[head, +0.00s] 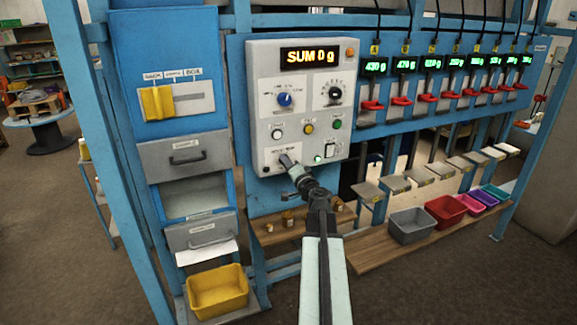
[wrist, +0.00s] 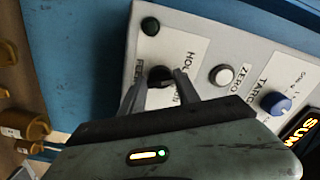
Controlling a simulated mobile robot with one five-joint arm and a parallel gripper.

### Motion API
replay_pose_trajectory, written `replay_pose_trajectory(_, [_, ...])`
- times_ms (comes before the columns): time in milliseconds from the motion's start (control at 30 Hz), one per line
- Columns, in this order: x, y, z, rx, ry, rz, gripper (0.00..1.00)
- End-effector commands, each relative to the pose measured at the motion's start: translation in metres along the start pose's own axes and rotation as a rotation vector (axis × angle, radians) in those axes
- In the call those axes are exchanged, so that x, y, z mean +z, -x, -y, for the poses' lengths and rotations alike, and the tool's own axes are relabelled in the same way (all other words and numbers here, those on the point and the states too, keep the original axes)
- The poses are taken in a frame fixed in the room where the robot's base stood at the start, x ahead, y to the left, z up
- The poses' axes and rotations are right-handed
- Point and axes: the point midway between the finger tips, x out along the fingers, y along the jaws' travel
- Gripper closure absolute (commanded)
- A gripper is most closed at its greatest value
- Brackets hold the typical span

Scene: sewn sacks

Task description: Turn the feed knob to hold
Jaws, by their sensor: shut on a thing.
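The feed knob (wrist: 160,76) is a small dark knob on the light grey control panel (head: 260,80). In the wrist view it sits between the two fingers of my gripper (wrist: 158,90), which is shut on it. A label beside it reads HOLD; the other lettering is partly covered by a finger. The knob's pointer is hidden, so I cannot tell its setting. In the head view my gripper (head: 290,167) reaches the panel's lower left and mostly covers the knob.
A white button (head: 277,134), a blue knob (head: 284,99) and a black dial (head: 334,93) are nearby on the panel. The lit display (head: 310,56) reads SUM 0 g.

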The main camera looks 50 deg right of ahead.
Motion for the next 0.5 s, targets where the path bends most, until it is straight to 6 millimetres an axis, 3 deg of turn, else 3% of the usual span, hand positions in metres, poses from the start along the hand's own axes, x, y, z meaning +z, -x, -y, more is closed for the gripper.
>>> replay_pose_trajectory(500, [0.0011,0.0008,-0.0013,0.001,0.087,0.003,1.0])
